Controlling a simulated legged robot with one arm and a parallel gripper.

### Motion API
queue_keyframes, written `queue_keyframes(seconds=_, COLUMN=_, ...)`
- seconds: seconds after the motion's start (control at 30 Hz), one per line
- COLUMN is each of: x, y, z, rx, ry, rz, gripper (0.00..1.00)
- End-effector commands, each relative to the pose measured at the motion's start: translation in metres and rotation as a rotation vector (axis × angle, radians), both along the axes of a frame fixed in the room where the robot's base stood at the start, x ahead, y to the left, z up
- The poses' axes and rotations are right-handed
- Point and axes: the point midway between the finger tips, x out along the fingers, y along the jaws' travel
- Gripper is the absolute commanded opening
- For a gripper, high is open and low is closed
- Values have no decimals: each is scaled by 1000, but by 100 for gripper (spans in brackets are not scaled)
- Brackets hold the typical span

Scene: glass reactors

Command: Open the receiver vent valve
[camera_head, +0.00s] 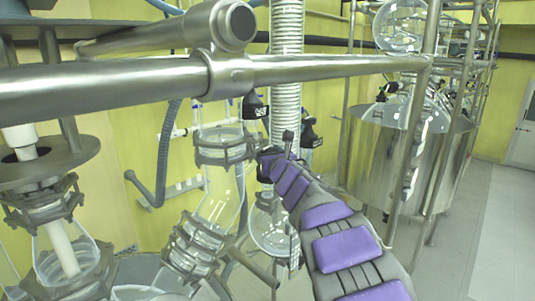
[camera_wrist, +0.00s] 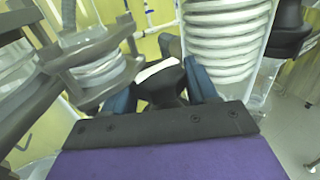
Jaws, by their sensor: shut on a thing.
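In the wrist view, my gripper (camera_wrist: 162,92) has its two blue fingers on either side of a black valve handle (camera_wrist: 168,84) with a white top edge. The gripper is shut on this handle, beside the white ribbed hose. I cannot tell whether it is the receiver vent valve. In the head view, my gripper (camera_head: 268,158) is at the far end of my purple and grey arm, among the glassware, and hides the held handle. Two other black handles show there, one above the gripper (camera_head: 253,106) and one to its right (camera_head: 309,133).
A thick steel rail (camera_head: 110,86) crosses in front of the glassware. The white ribbed hose (camera_head: 287,55) hangs close to the gripper. Clamped glass joints (camera_head: 225,147) stand just left. A large steel vessel (camera_head: 375,150) stands right, with clear floor (camera_head: 500,215) beyond.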

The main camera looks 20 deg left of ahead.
Motion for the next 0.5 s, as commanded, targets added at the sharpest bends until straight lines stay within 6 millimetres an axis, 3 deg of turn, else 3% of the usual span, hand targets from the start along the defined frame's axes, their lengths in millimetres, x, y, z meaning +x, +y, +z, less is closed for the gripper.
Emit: queue_keyframes(seconds=0.5, x=2, y=-3, z=1, rx=-2, ry=2, rz=165, gripper=27)
